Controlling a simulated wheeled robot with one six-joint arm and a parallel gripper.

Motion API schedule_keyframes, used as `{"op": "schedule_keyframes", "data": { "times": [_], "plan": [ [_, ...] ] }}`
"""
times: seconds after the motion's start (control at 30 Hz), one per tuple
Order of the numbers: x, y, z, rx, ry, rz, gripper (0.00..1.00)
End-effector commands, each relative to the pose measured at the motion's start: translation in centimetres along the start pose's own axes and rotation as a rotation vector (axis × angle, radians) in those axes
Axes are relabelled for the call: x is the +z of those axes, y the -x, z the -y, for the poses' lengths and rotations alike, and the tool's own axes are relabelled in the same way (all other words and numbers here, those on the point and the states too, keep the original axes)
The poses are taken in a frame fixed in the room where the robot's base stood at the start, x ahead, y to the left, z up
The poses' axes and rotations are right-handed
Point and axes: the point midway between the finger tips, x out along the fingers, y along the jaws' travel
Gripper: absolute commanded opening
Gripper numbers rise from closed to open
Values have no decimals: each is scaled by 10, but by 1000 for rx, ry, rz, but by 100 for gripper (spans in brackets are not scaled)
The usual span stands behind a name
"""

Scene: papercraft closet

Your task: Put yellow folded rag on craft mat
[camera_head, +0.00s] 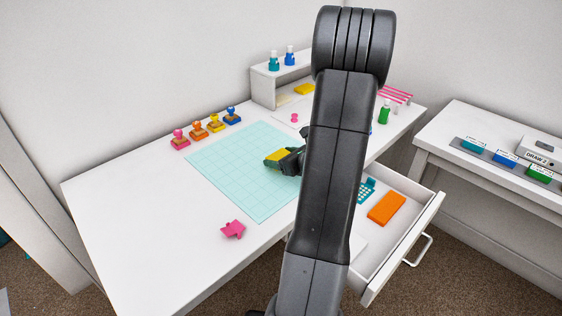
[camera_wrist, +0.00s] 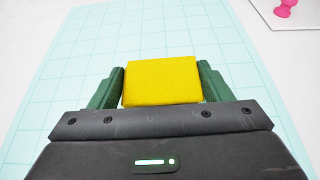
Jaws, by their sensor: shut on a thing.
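The yellow folded rag (camera_wrist: 162,82) is a small flat-topped block between the two green fingers of my gripper (camera_wrist: 160,88) in the wrist view. My gripper is shut on it. In the head view the rag (camera_head: 277,155) shows at the tip of my gripper (camera_head: 280,158), over the right half of the craft mat. The craft mat (camera_head: 225,172) is light teal with a grid and lies flat on the white desk. It also fills most of the wrist view (camera_wrist: 75,60). I cannot tell whether the rag touches the mat. My arm hides the mat's right edge.
Several coloured stamps (camera_head: 214,123) stand behind the mat. A pink paper piece (camera_head: 232,229) lies in front of it. An open drawer (camera_head: 372,285) holds an orange block (camera_head: 387,208). A small shelf (camera_head: 264,88) with bottles stands at the back. The desk's left part is clear.

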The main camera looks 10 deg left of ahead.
Motion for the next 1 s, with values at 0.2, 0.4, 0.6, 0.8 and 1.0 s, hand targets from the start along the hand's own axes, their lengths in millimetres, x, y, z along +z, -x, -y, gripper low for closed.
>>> {"op": "schedule_keyframes", "data": {
  "times": [0.2, 0.4, 0.6, 0.8, 1.0],
  "plan": [
    [-9, -3, 0, 0, 1, 0, 51],
    [-13, -5, 0, 0, 1, 0, 51],
    [-12, -5, 0, 0, 1, 0, 94],
    [-11, -4, 0, 0, 1, 0, 94],
    [-8, 7, 1, -3, 0, 1, 94]
  ]
}}
